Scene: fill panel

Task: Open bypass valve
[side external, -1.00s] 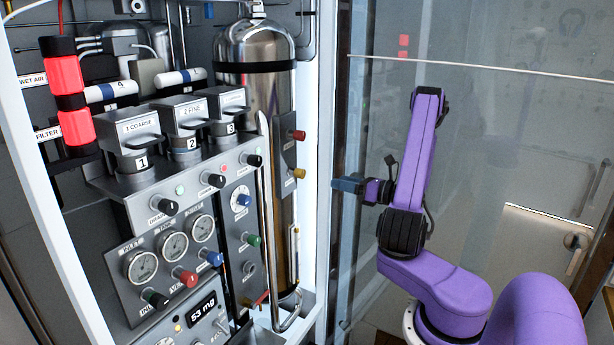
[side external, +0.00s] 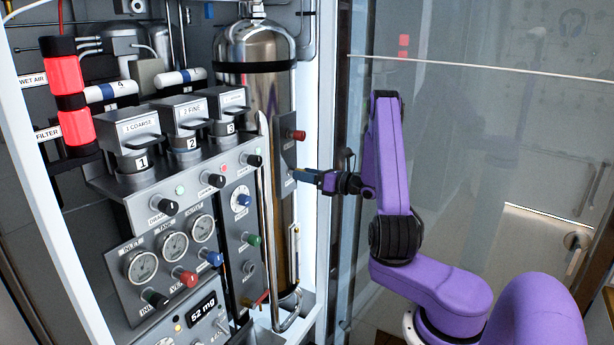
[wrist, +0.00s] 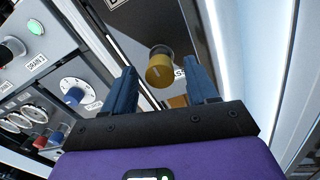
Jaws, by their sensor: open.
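A yellow-brown knob (wrist: 160,71) sits on a dark plate on the panel. A partly hidden label beside it shows only its last letters, so I take the knob for the bypass valve. My gripper (wrist: 160,64) is open, with one blue finger to the left of the knob and one to the right. The knob lies between the fingertips in the wrist view, and I see no finger touching it. In the side view my gripper (side external: 298,175) reaches the plate in front of the steel cylinder and hides the knob there.
A red knob (side external: 297,135) sits just above on the same plate. The steel cylinder (side external: 255,50) stands behind it. A bent metal pipe (side external: 267,215) and the drain knobs lie to the left. The white cabinet frame (side external: 324,100) stands close on the right.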

